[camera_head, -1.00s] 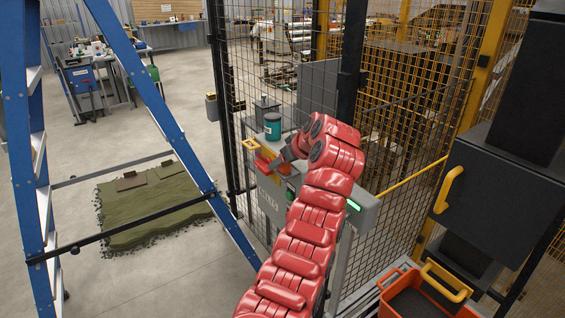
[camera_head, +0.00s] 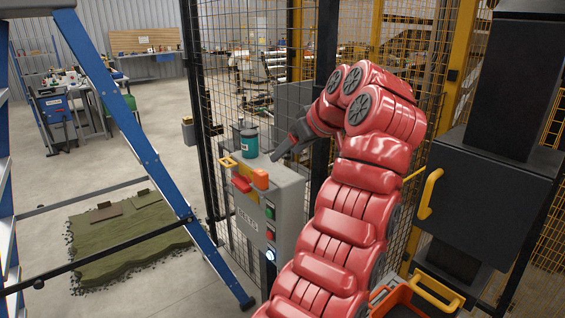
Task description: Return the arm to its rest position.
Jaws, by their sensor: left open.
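My red segmented left arm rises from the bottom middle and bends over at the top. Its dark gripper (camera_head: 283,151) points down and left, above the back edge of the grey control box (camera_head: 285,191). The gripper looks small and its finger gap is hard to make out; it shows nothing held. It appears apart from the red and orange blocks (camera_head: 261,178) on the box. My right gripper is not in view.
A teal canister (camera_head: 250,144) stands on the control box beside the gripper. Wire mesh fencing (camera_head: 235,80) is behind it. A blue ladder (camera_head: 135,135) and green turf (camera_head: 125,240) are left. A black cabinet (camera_head: 490,190) stands right, with an orange crate (camera_head: 388,301) below.

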